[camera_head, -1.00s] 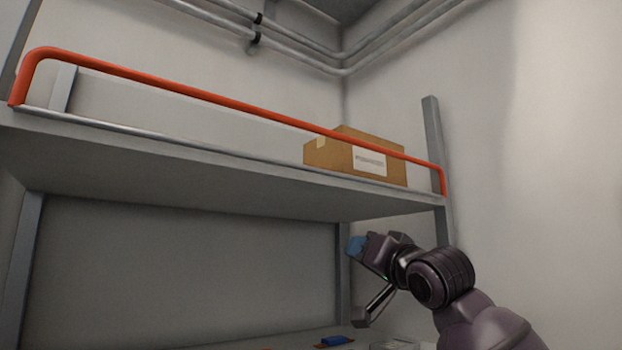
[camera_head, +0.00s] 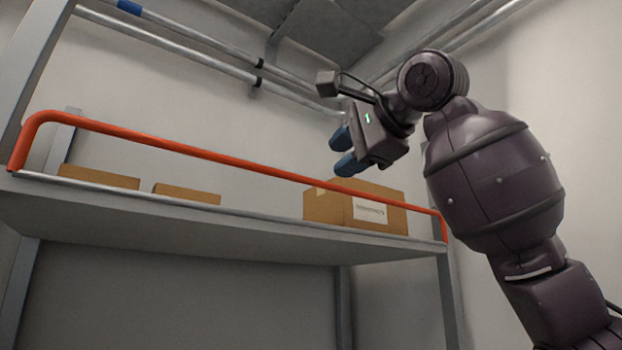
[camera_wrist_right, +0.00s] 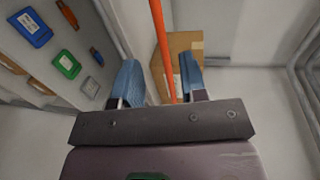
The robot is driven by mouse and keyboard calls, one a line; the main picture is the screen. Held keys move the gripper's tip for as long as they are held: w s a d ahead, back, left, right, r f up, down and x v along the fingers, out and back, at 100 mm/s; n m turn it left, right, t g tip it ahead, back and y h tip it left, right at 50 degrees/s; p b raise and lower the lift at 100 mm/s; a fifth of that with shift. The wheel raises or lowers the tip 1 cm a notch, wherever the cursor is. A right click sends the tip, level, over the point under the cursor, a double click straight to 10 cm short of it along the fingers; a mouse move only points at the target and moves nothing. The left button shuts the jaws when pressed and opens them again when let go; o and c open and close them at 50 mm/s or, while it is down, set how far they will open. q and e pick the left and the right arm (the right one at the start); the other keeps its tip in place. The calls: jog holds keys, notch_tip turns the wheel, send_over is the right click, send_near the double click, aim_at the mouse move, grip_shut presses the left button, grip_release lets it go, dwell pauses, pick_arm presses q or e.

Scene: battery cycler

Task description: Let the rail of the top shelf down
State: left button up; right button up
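The orange rail (camera_head: 200,153) stands raised along the front edge of the top shelf (camera_head: 200,225), with its ends bent down to the shelf. My right gripper (camera_head: 343,152) is above the rail near its right half, fingers pointing left and down. In the right wrist view the gripper (camera_wrist_right: 160,82) is open and empty. The rail (camera_wrist_right: 160,35) runs in the picture toward the gap between the blue fingertips, apparently beyond them. Touch cannot be told. My left gripper is not in view.
A labelled cardboard box (camera_head: 378,212) sits behind the rail at the shelf's right. Two low cardboard boxes (camera_head: 98,177) (camera_head: 187,193) lie at its left. Pipes (camera_head: 190,50) run along the wall above. Blue (camera_wrist_right: 29,27) and green (camera_wrist_right: 67,65) items show in the wrist view.

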aim_at(313, 180)
jog(key=p+x, duration=0.2)
jog(key=x, duration=0.7)
jog(key=shift+w+a+p, duration=0.1)
jog(key=shift+p, duration=0.3)
grip_shut()
